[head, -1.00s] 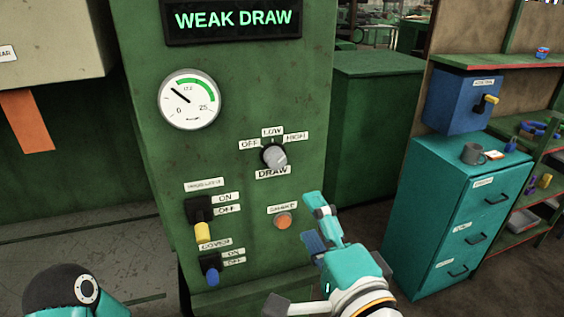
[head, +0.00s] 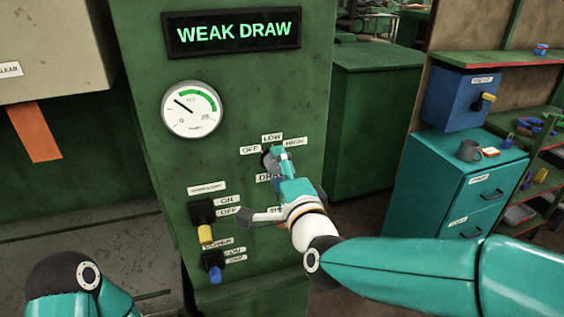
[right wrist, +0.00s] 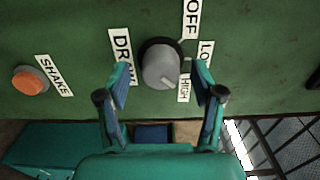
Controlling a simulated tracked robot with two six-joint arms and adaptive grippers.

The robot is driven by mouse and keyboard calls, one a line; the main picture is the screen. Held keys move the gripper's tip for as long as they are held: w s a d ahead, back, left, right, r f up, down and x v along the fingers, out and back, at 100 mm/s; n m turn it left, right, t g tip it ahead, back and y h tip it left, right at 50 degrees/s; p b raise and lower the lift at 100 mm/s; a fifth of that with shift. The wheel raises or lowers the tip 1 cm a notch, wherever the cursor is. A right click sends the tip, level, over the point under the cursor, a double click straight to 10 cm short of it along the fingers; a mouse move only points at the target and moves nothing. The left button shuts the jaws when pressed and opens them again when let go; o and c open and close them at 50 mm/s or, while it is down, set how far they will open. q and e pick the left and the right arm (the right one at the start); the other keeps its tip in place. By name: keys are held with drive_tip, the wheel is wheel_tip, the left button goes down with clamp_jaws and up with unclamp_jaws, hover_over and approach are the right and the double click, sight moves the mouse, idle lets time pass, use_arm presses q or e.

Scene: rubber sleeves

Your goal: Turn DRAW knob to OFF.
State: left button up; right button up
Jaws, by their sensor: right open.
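The DRAW knob (right wrist: 160,66) is grey and round on the green panel. In the right wrist view its light mark points lower right, toward the HIGH label (right wrist: 184,88); the OFF label (right wrist: 191,18) is above. In the head view the knob (head: 267,158) is mostly hidden behind my right gripper (head: 281,160). In the right wrist view that gripper (right wrist: 163,88) is open, its fingertips apart on either side of the knob's lower part; I cannot tell if they touch it. My left gripper is out of view; only part of its arm shows at lower left.
A display (head: 234,33) reads WEAK DRAW above a gauge (head: 192,109). The yellow-handled switch (head: 204,222) and blue-handled switch (head: 213,268) sit lower left of the knob. The orange SHAKE button (right wrist: 31,79) is nearby. A teal cabinet (head: 455,190) stands right.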

drive_tip(key=shift+w+a, duration=0.1)
drive_tip(key=shift+w, duration=0.2)
drive_tip(key=c, duration=1.1)
drive_tip(key=shift+f, duration=0.1)
drive_tip(key=shift+c, duration=0.2)
